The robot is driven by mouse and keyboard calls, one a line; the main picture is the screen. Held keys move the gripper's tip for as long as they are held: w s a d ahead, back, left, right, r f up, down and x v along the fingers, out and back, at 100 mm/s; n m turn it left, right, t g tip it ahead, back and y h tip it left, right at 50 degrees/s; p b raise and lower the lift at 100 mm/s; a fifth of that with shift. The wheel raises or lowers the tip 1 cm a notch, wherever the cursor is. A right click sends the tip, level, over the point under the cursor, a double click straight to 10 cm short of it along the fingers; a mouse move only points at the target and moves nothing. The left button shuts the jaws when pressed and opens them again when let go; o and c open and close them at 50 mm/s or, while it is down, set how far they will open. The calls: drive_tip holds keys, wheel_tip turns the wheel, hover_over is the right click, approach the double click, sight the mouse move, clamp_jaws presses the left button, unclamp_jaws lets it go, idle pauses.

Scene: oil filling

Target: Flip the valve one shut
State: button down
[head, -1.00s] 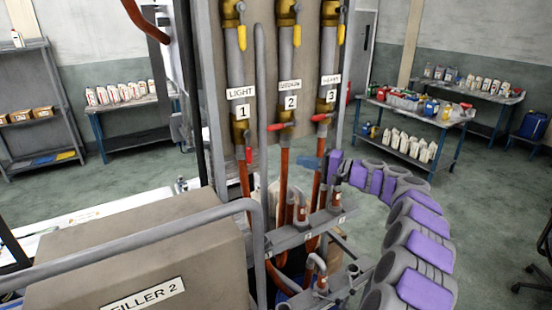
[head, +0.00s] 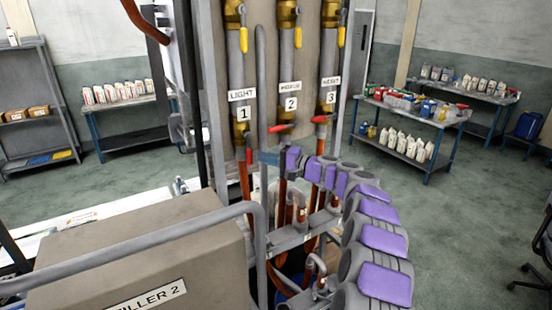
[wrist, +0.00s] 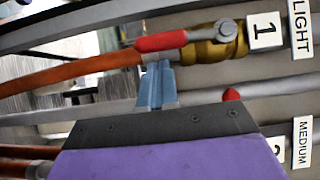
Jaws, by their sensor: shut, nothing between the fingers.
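Valve one is a brass valve (wrist: 215,45) on the pipe marked LIGHT 1. Its red lever (wrist: 162,41) lies in line with the pipe; in the head view the lever (head: 249,156) points down. My gripper's blue fingers (wrist: 157,66) are shut and empty, with their tips right beside the red lever. I cannot tell whether they touch it. In the head view my gripper (head: 263,157) reaches in from the right, just right of the lever.
The red levers of valve two (head: 280,128) and valve three (head: 320,119) stick out crosswise. A grey vertical rail (head: 261,80) stands between pipes 1 and 2. Yellow levers hang above. The FILLER 2 box (head: 140,260) is at the front left.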

drive_tip(key=shift+s+a, duration=0.2)
drive_tip(key=shift+a, duration=0.3)
drive_tip(key=shift+d, duration=0.1)
drive_tip(key=shift+f, duration=0.1)
